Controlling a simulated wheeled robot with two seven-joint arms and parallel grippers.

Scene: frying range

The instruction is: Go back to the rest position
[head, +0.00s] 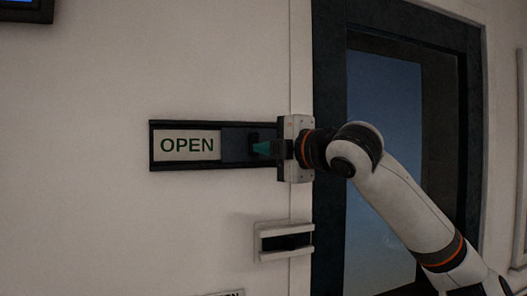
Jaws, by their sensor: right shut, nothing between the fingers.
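My right gripper (264,147) is at the right part of a wall-mounted sliding sign (185,145) that reads OPEN in green letters. The sign sits in a dark frame on the white wall. The gripper is shut with nothing between its fingers, and its tips are close to the dark slider of the sign; whether they touch it I cannot tell. My right arm comes in from the lower right. My left gripper is not in view.
A dark-framed door or window with a bluish pane (385,110) is behind my right arm. A small wall bracket with a dark slot (285,242) is below the sign. A screen's corner (25,10) shows at the top left. The wall left of the sign is bare.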

